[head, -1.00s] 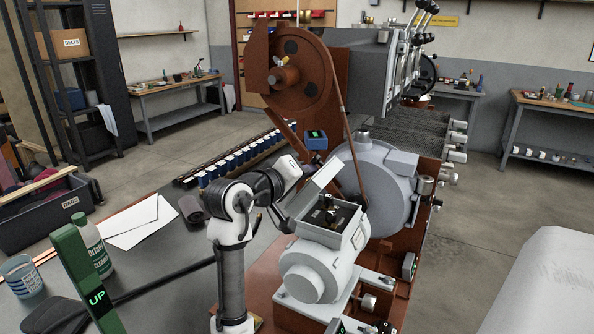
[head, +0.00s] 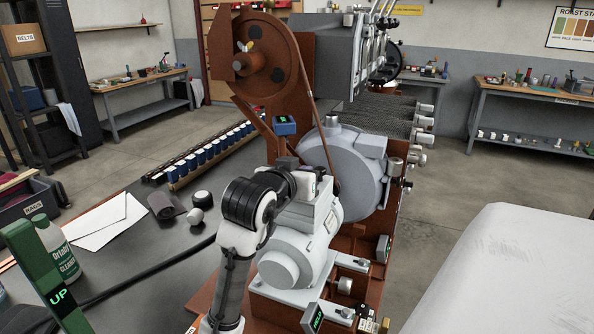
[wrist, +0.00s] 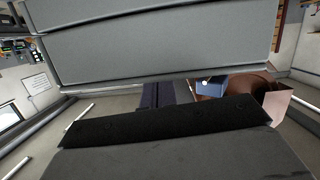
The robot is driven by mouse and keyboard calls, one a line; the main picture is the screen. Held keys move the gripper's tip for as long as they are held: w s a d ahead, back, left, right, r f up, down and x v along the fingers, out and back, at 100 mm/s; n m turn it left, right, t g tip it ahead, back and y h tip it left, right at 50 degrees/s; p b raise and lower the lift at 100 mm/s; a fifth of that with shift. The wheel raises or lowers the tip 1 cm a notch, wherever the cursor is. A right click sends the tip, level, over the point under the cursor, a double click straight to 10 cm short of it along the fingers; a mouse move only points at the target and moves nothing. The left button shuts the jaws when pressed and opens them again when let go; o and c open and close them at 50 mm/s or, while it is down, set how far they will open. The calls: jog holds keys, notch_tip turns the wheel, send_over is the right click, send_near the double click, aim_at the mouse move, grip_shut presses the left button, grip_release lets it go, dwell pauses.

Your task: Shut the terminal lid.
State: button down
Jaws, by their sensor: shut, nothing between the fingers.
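The terminal box (head: 331,220) sits on top of the pale grey motor (head: 285,262) in the head view. My gripper (head: 308,180) is right over the box, at its upper left, and hides much of it. The gripper is shut and empty. The lid and the dark inside of the box do not show clearly behind it, so I cannot tell the lid's angle. In the wrist view a broad grey panel (wrist: 160,45), perhaps the lid, fills the top, very close to the camera. A dark strip crosses below it.
The brown belt wheel (head: 265,60) and large grey blower housing (head: 345,175) stand behind the motor. A bottle (head: 57,250), envelopes (head: 100,222) and a green UP post (head: 45,275) are at left. Floor at right is partly open beside a pale covered shape (head: 510,270).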

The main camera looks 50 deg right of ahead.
jog(key=shift+s+f+m+t, duration=0.25)
jog(key=shift+f+m+t, duration=0.05)
jog(key=shift+m, duration=0.2)
jog(key=shift+d, duration=0.1)
dwell(0.3)
notch_tip(320, 180, up, 4)
jog(key=p, duration=0.3)
jog(key=shift+p, duration=0.4)
jog(key=b+v, duration=0.2)
jog(key=v, duration=0.8)
